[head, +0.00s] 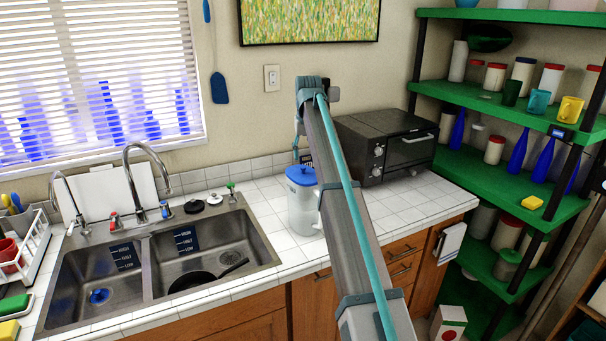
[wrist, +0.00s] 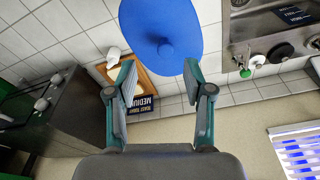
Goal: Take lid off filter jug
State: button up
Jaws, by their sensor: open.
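The filter jug (head: 303,207) is a clear whitish container standing on the white tiled counter between the sink and the toaster oven. Its blue lid (head: 301,174) is on top. In the wrist view the lid (wrist: 165,30) fills the upper middle, with a small round knob (wrist: 165,47) at its centre. My gripper (wrist: 158,82) is open and empty, its two teal and grey fingers apart. The lid lies just beyond the fingertips and the knob is not between them. In the head view my arm hides part of the jug's right side, and the gripper's fingers are hard to make out.
A black toaster oven (head: 386,145) stands to the right of the jug. The double sink (head: 160,255) with a dark pan (head: 200,279) is to the left. Bare tiles lie right of the jug.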

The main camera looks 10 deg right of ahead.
aim_at(303, 167)
jog(key=shift+w+a+f+p, duration=0.1)
jog(key=shift+f+p, duration=0.3)
jog(key=shift+f, duration=0.4)
jog(key=shift+w+a+f+p, duration=0.15)
jog(key=shift+f+p, duration=0.3)
jog(key=shift+f, duration=0.3)
jog(key=shift+w+a+f+p, duration=0.1)
jog(key=shift+f+p, duration=0.3)
jog(key=shift+f, duration=0.8)
grip_shut()
